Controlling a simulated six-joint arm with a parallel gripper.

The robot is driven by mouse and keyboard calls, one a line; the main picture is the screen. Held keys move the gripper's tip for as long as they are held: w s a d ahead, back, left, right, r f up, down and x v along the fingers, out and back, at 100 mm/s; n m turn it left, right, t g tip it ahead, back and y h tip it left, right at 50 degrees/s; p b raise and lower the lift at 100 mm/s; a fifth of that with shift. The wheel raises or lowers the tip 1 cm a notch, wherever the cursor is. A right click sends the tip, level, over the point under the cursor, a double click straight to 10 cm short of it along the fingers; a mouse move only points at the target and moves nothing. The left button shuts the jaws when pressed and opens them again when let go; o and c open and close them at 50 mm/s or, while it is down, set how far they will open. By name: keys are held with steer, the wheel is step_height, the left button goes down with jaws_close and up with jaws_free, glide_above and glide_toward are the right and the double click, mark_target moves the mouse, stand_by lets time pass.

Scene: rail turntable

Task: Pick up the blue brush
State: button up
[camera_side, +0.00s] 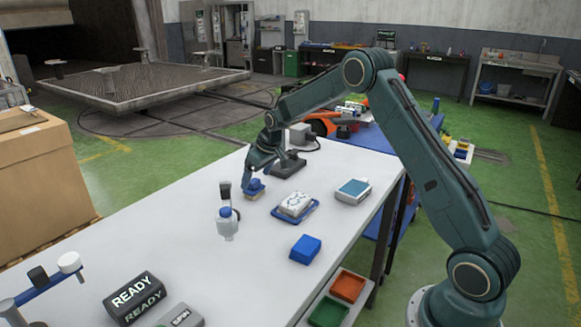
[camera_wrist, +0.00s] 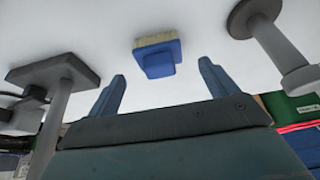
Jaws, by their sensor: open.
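The blue brush (camera_side: 255,187) stands on the white table, with a blue top and pale bristles underneath. In the side view my gripper (camera_side: 252,176) is right at the brush, and its fingers partly cover it. In the wrist view the brush (camera_wrist: 158,57) lies a little beyond my two fingertips (camera_wrist: 160,72), roughly midway between them. The fingers are wide apart with nothing held between them.
On the white table (camera_side: 200,270), a bottle (camera_side: 227,222) stands left of the brush. A blue tray with a white item (camera_side: 295,204), a blue-topped box (camera_side: 353,191) and a blue block (camera_side: 305,249) lie to the right. A dark-based stand (camera_side: 288,168) is close behind.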

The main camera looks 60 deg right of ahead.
mark_target(254, 180)
steer(key=shift+w+x, duration=0.2)
steer(key=shift+x, duration=2.35)
steer(key=shift+r, duration=0.1)
steer(key=c, duration=1.1)
step_height(254, 180, up, 20)
steer(key=shift+r, duration=0.1)
